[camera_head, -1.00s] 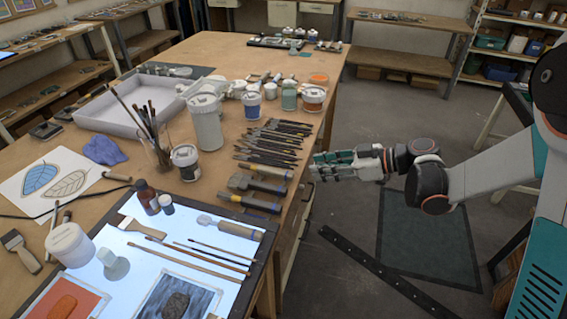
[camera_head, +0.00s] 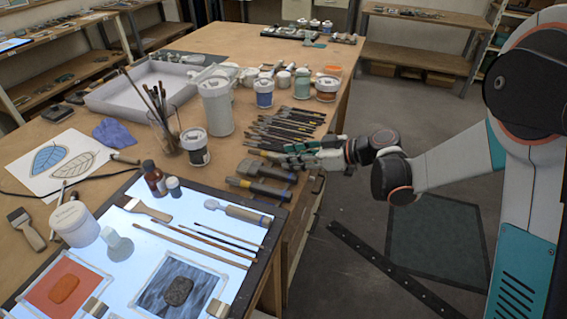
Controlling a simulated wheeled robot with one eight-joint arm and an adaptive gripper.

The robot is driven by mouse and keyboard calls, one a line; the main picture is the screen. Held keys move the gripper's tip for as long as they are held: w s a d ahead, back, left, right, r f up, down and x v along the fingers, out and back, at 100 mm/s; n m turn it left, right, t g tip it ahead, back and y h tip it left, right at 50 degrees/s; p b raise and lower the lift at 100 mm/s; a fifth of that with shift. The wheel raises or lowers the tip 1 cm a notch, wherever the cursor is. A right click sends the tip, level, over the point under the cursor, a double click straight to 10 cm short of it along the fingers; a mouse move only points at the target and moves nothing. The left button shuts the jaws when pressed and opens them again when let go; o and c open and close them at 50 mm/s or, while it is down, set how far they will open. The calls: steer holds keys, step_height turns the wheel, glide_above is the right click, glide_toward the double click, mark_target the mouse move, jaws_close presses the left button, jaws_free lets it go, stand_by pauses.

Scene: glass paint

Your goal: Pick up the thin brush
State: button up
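Several brushes lie side by side on the lit white panel (camera_head: 136,265). A long thicker one (camera_head: 177,243) lies at the left. Two thinner brushes, one in the middle (camera_head: 205,235) and one at the right (camera_head: 227,232), lie beside it. Which of these is the thin brush I cannot tell for sure. My gripper (camera_head: 272,155) is over the table's right edge, beside the row of dark-handled tools, farther back than the brushes. Its fingers look apart, with nothing seen between them.
Dark-handled tools (camera_head: 284,128) lie in a row behind my gripper. A jar of upright brushes (camera_head: 163,136), a white canister (camera_head: 217,106) and a lidded jar (camera_head: 195,147) stand to the left.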

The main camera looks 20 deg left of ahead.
steer(key=shift+x, duration=0.8)
steer(key=shift+d, duration=0.1)
jaws_close()
step_height(320, 180, up, 20)
steer(key=p, duration=0.6)
